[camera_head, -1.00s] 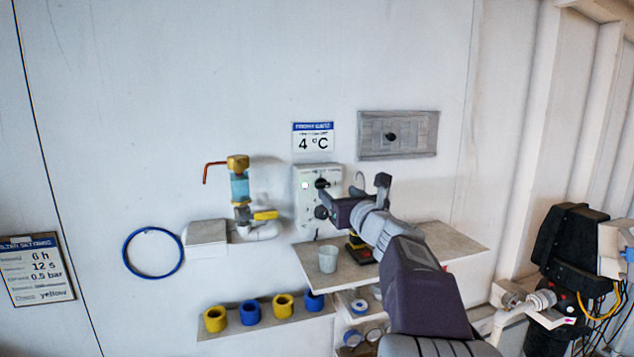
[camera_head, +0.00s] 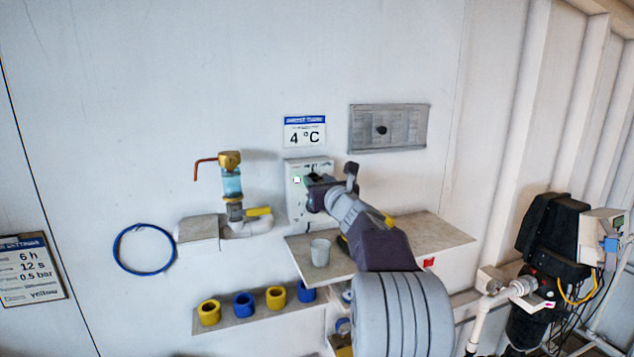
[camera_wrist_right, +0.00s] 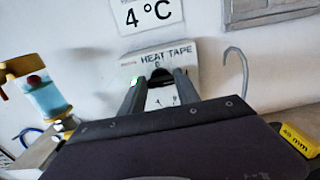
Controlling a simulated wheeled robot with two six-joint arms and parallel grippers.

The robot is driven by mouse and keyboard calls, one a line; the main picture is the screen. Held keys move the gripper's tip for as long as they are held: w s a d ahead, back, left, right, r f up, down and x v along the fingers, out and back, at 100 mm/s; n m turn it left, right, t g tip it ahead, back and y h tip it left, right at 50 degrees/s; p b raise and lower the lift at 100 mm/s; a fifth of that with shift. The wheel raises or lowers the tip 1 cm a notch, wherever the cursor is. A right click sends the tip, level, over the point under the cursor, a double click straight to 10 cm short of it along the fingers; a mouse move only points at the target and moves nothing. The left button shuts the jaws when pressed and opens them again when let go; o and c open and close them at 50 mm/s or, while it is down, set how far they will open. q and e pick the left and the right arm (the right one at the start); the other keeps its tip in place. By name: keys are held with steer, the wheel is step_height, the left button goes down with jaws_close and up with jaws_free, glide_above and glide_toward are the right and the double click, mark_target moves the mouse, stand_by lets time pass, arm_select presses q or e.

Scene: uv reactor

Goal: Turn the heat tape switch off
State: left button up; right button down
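The heat tape box (camera_head: 295,208) is a pale box on the wall below the "4 °C" sign, with a lit green light (camera_head: 297,180). Its "HEAT TAPE" label (camera_wrist_right: 168,54) reads in the right wrist view, with a "0" mark under it. The black knob (camera_wrist_right: 160,76) shows below that mark. My right gripper (camera_wrist_right: 160,82) is open at the box front, with one finger on each side of the knob. I cannot tell whether the fingers touch it. My left gripper is not in view.
A shelf (camera_head: 440,233) with a white cup (camera_head: 320,252) lies below the gripper. A pipe fitting with a blue sight glass (camera_head: 232,183) stands left of the box. A grey panel (camera_head: 390,128) is at upper right. A metal hook (camera_wrist_right: 238,75) is close on the right.

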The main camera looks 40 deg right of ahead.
steer(key=shift+f, duration=0.1)
steer(key=n+b, duration=0.4)
steer(key=n, duration=0.2)
steer(key=n+b, duration=0.3)
steer(key=n, duration=0.3)
steer(key=n+b, duration=0.4)
steer(key=n, duration=0.2)
steer(key=shift+a+f+b, duration=0.1)
steer(key=shift+a+b, duration=0.15)
steer(key=shift+b, duration=0.05)
stand_by(0.6)
steer(key=c, duration=1)
jaws_free()
steer(key=shift+o, duration=0.6)
steer(key=shift+w+d+f, duration=0.1)
steer(key=shift+w+d, duration=0.05)
steer(key=shift+w, duration=0.05)
steer(key=shift+s, duration=0.1)
